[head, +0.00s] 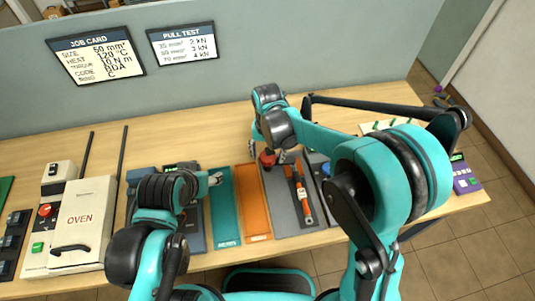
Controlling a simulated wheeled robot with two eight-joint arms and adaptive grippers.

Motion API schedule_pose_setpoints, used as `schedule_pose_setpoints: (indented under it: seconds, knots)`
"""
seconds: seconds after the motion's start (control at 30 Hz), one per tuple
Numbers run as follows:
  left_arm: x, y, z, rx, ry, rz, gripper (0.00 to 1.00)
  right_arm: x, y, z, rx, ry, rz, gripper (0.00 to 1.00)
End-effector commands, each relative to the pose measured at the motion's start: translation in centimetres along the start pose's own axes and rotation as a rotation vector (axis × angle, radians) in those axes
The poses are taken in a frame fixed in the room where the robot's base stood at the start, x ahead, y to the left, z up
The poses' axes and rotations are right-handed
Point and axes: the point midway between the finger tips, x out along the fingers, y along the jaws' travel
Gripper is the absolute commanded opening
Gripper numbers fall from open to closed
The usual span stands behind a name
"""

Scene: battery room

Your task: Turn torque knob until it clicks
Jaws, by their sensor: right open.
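A red, round knob-like part (267,160) shows at the far end of a grey mat (281,208). My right gripper (271,158) is over it, pointing down and open, with its fingers around or beside the red part; contact cannot be told. A wrench with orange and black parts (301,194) lies on the same mat, to the right and nearer. My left gripper (215,179) is above the bench at the edge of the teal mat (225,215), apart from the red part. Its fingers are too small to read.
An orange tray (253,205) lies left of the grey mat. A white oven (82,215) stands at the left. A job card (96,56) and a pull test card (183,43) hang on the partition. A purple device (465,180) is at the right. The bench's back strip is mostly clear.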

Motion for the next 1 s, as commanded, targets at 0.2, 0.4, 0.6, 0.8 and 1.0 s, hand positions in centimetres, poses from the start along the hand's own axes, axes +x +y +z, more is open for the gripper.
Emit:
schedule_pose_setpoints:
  seconds: [0.2,0.4,0.6,0.8,1.0]
  knots:
    - [0.0,0.0,0.0,0.000,0.000,0.000,0.56,-1.8,0.0,0.0,0.000,0.000,0.000,0.66]
    - [0.0,0.0,0.0,0.000,0.000,0.000,0.56,-6.1,0.0,0.0,0.000,0.000,0.000,0.66]
    - [0.0,0.0,0.0,0.000,0.000,0.000,0.56,-9.9,0.0,0.0,0.000,0.000,0.000,0.66]
    - [0.0,0.0,0.0,0.000,0.000,0.000,0.56,-11.8,0.0,0.0,0.000,0.000,0.000,0.66]
    - [0.0,0.0,0.0,0.000,0.000,0.000,0.56,-12.0,0.0,0.0,0.000,0.000,0.000,0.66]
